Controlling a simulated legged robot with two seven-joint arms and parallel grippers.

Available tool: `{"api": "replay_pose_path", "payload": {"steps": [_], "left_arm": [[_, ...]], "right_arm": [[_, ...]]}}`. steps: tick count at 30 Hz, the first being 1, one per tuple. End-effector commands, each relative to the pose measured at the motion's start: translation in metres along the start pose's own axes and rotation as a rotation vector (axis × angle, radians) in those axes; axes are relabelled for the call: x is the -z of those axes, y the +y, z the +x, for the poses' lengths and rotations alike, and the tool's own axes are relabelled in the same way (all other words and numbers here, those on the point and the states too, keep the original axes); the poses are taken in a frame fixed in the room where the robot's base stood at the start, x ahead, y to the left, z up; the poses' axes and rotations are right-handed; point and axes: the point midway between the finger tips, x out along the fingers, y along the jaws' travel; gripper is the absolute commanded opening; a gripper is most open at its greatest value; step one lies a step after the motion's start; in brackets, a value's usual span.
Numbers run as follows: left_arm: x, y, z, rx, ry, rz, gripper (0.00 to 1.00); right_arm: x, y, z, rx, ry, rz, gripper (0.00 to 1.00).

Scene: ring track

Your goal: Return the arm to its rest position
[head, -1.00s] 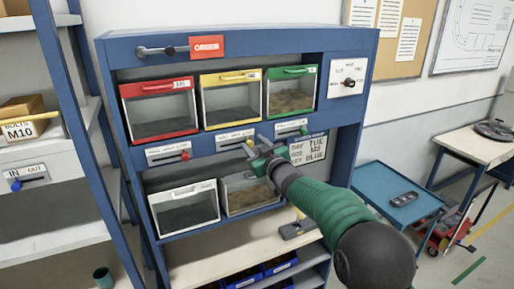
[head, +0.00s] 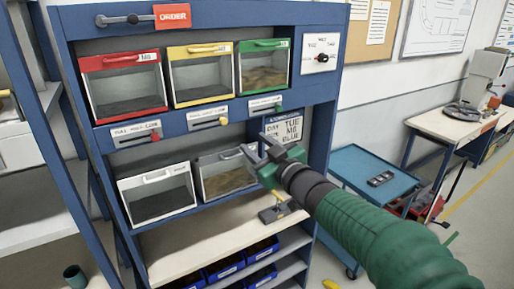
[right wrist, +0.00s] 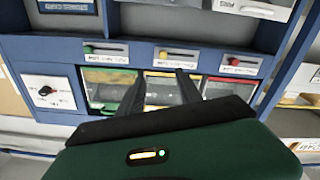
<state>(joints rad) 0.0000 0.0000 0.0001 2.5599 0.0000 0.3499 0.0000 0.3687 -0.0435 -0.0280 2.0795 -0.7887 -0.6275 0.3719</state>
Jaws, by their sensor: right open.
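My right arm comes in from the lower right of the head view. Its gripper (head: 256,158) is open and empty, in front of the dispenser cabinet (head: 98,160), by the lower right clear bin (head: 226,180). In the right wrist view, the two fingers (right wrist: 160,92) are spread, with nothing between them, and bins with coloured rims show behind them. My left gripper is out of view.
The cabinet holds red (head: 125,90), yellow (head: 202,78) and green (head: 264,70) bins above coloured sliders. A small device (head: 283,212) sits on the shelf below. A blue cart (head: 350,163) stands right of the cabinet.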

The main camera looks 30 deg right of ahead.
Motion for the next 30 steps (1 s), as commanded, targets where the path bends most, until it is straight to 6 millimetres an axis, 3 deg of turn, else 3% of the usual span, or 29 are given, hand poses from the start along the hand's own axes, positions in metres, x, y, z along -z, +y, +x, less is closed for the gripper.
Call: {"api": "replay_pose_path", "payload": {"steps": [8, 11, 14, 17, 18, 20, 24, 27, 30], "left_arm": [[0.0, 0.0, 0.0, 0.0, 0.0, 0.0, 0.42], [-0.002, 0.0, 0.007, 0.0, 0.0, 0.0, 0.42], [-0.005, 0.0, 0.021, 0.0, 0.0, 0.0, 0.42], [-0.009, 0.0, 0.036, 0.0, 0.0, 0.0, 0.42], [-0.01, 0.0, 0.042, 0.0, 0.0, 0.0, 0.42], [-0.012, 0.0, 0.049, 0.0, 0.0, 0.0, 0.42], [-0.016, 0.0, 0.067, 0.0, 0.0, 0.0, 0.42], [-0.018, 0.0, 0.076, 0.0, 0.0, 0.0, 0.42], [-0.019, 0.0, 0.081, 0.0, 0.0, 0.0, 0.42]], "right_arm": [[-0.001, 0.0, 0.0, -0.001, -0.002, 0.001, 0.42], [-0.024, -0.009, 0.0, -0.008, -0.051, 0.023, 0.42], [-0.085, -0.033, -0.004, -0.024, -0.192, 0.077, 0.42], [-0.165, -0.071, -0.023, -0.027, -0.403, 0.14, 0.42], [-0.196, -0.089, -0.035, -0.021, -0.492, 0.161, 0.42], [-0.239, -0.115, -0.057, -0.007, -0.625, 0.19, 0.42], [-0.325, -0.18, -0.126, 0.058, -0.937, 0.238, 0.42], [-0.366, -0.219, -0.179, 0.114, -1.131, 0.262, 0.42], [-0.387, -0.244, -0.219, 0.159, -1.266, 0.277, 0.42]]}}
